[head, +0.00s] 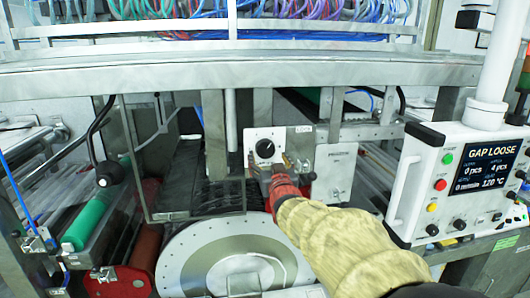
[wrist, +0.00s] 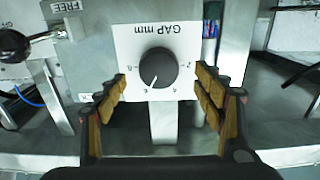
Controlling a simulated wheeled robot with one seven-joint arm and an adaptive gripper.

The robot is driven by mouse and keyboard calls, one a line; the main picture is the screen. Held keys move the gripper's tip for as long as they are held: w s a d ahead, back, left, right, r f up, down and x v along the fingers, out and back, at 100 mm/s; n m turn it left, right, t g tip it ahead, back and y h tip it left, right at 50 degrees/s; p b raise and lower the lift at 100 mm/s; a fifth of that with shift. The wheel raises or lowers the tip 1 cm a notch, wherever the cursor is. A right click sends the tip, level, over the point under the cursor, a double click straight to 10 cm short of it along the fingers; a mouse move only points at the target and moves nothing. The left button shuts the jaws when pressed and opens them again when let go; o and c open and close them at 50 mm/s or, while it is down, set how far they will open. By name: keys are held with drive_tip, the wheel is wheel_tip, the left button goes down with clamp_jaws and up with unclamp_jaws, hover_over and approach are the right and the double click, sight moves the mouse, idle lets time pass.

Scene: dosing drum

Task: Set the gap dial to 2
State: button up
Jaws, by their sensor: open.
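The gap dial (head: 265,148) is a round black knob on a white plate (head: 252,136) above the drum. In the wrist view the knob (wrist: 158,67) sits on the plate marked "GAP mm" (wrist: 132,40), seen upside down. My gripper (wrist: 160,82) is open, one finger on each side of the knob, with clear space between fingers and knob. In the head view my gripper (head: 276,176) is just below the dial, covering the plate's lower part.
A control panel (head: 470,180) at right shows "GAP LOOSE" on its screen (head: 486,166). A metal bracket with a label (head: 303,129) is right of the dial; it reads "FREE" in the wrist view (wrist: 66,6). A round metal drum plate (head: 230,255) lies below.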

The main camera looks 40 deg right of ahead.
sight(266, 152)
drive_tip(key=shift+p+x, duration=0.45)
drive_tip(key=shift+x, duration=2.05)
drive_tip(key=shift+c, duration=1.2)
drive_tip(key=c, duration=0.9)
